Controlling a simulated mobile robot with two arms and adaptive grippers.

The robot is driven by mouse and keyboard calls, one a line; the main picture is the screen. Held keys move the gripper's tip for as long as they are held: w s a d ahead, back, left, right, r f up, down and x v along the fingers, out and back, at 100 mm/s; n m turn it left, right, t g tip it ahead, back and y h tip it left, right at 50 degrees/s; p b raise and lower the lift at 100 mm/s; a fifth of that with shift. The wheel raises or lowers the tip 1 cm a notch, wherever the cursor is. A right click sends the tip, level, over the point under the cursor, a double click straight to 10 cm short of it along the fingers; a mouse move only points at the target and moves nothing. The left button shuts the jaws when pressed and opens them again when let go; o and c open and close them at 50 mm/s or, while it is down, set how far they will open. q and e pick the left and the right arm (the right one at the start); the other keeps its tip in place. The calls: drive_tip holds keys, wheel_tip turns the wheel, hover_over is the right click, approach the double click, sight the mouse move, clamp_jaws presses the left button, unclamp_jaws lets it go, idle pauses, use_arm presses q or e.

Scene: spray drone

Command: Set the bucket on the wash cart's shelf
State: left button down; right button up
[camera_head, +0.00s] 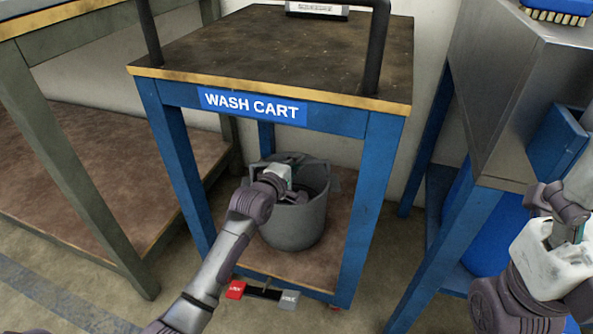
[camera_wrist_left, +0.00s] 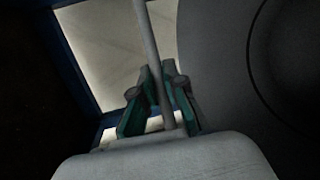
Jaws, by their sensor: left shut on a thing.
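The dark grey bucket (camera_head: 297,228) is upright inside the blue wash cart (camera_head: 368,180), over its brown lower shelf (camera_head: 330,262). I cannot tell whether its base touches the shelf. My left gripper (camera_head: 290,192) reaches in from the front at the bucket's rim. In the left wrist view my left gripper (camera_wrist_left: 158,95) is shut on the thin grey handle (camera_wrist_left: 150,45) of the bucket, and the dark bucket wall (camera_wrist_left: 225,75) fills the right side. My right gripper (camera_head: 562,225) is at the right edge, away from the cart; its finger opening is unclear.
The cart's legs frame the shelf on both sides, and its top (camera_head: 270,50) sits above the bucket. A workbench (camera_head: 70,150) stands left. A steel sink unit (camera_head: 500,90) with a brush (camera_head: 558,15) stands right. A red and grey pedal (camera_head: 262,293) is below the shelf.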

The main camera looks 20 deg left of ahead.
use_arm(q)
drive_tip(key=shift+f, duration=0.2)
drive_tip(key=shift+r, duration=0.1)
drive_tip(key=c, duration=1.6)
unclamp_jaws()
drive_tip(key=shift+f, duration=0.25)
drive_tip(key=o, duration=0.4)
